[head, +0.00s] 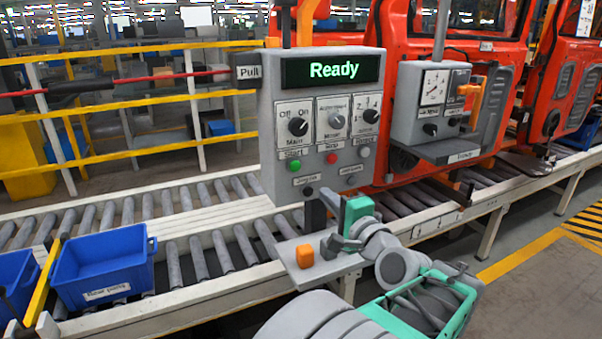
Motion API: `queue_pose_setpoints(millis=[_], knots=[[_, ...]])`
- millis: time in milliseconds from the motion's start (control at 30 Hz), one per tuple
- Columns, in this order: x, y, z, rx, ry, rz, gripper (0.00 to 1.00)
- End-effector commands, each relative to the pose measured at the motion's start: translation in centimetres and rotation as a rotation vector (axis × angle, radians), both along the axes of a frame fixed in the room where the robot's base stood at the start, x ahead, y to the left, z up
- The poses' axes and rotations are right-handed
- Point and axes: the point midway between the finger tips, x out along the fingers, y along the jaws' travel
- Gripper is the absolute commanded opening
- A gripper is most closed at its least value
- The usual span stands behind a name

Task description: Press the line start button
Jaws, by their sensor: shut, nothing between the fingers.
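A grey control panel (320,125) stands in the middle of the head view, its screen (330,70) reading "Ready" in green. Below its three dials is a row of buttons. The green button (295,165) is at the left, under a label reading "Start". The red button (331,158) is in the middle, under "Stop", and a pale button (363,152) is at the right. My gripper (328,199) is shut and empty, near the panel's lower edge, below the buttons and to the right of the green one. Whether it touches the panel cannot be told.
An orange block (304,255) lies on a small grey shelf (320,268) below my gripper. A roller conveyor (200,260) runs behind, with blue bins (105,268) at left. A second panel (430,105) stands right. Red doors (565,90) hang behind. Open floor is at lower right.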

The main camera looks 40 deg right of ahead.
Motion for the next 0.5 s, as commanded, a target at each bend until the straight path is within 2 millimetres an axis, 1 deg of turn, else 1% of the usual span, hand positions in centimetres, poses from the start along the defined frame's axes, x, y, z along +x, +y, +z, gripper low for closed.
queue_pose_setpoints(millis=[133, 233, 367, 500], knots=[[0.2, 0.0, 0.0, -0.001, 0.002, 0.002, 0.00], [1.1, -0.2, 0.1, -0.002, 0.002, 0.004, 0.00], [3.4, -0.7, 0.2, 0.000, 0.003, 0.008, 0.00], [6.4, -1.6, 0.2, 0.001, 0.004, 0.008, 0.00]])
